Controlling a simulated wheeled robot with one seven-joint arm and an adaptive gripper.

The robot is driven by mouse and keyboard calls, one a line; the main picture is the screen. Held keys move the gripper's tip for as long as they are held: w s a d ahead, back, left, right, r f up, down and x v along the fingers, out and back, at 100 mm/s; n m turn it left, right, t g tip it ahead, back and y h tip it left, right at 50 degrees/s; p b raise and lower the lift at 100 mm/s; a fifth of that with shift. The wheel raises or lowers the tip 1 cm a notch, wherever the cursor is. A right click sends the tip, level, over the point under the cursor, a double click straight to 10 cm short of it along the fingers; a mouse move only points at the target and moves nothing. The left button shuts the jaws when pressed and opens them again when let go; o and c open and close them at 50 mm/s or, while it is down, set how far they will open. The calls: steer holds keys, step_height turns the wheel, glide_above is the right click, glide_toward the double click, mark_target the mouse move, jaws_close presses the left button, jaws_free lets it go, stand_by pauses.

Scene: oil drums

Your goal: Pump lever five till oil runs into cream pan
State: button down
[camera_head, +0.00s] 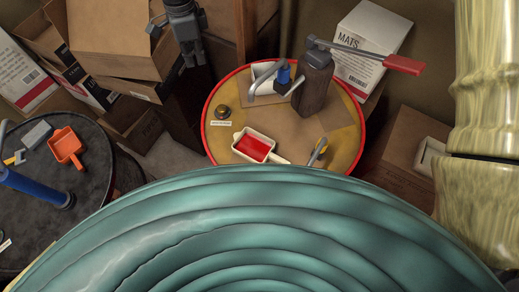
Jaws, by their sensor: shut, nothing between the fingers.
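A drum top with a red rim (208,103) stands in the middle. On it is a dark pump body (314,82) with a grey lever that ends in a red handle (404,64) pointing right. The cream pan (273,156) lies in front, red inside; I cannot tell whether that is liquid. No running oil is visible. My gripper (189,64) hangs shut and empty at the upper left, apart from the pump and lever. No number five is readable on the lever.
A small brass cap (222,111) and a yellow-handled tool (318,150) lie on the drum top. A dark drum (85,150) at left bears an orange pan (67,147) and blue handle (35,188). Cardboard boxes (115,40) crowd behind. A teal ridged surface (260,230) fills the foreground.

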step_height(320, 180, down, 8)
steer(key=b, duration=0.1)
stand_by(1.2)
stand_by(0.3)
step_height(320, 180, up, 21)
steer(key=p, duration=0.2)
steer(key=shift+p, duration=0.4)
stand_by(0.6)
steer(key=shift+r, duration=2.5)
